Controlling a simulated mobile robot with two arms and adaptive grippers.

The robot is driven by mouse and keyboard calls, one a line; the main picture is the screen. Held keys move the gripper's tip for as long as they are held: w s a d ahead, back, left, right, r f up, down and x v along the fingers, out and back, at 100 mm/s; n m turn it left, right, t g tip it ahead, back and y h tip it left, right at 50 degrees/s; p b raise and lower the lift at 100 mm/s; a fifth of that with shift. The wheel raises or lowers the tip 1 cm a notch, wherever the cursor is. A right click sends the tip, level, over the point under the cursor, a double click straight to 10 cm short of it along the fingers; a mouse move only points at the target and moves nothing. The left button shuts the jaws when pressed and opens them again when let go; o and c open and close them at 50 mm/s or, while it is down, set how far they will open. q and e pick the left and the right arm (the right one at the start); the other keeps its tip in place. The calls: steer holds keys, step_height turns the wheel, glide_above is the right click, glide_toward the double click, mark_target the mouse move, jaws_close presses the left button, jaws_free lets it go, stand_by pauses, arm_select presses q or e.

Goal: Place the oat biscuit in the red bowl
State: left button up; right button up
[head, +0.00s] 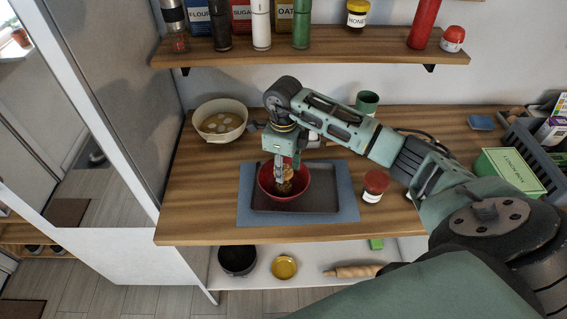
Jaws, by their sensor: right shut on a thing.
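The red bowl (305,188) stands on the left part of a dark grey tray on the wooden counter. My right gripper (281,178) points down over the bowl, with its fingertips at or inside the rim. It is shut on the brown oat biscuit (286,184), which shows small and partly hidden beside the fingers. I cannot tell whether the biscuit touches the bowl's inside. My left gripper is not in view.
The tray (325,200) lies on a blue mat (347,215). A red-lidded jar (375,186) stands right of it. A cream pot (220,120) is at back left, a green box (510,172) at right. A shelf (330,46) with jars and bottles hangs above.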

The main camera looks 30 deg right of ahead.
steer(key=shift+f+b, duration=0.8)
steer(key=shift+f, duration=0.9)
steer(key=o, duration=0.9)
step_height(320, 180, up, 7)
steer(key=p, duration=0.4)
steer(key=shift+r, duration=0.1)
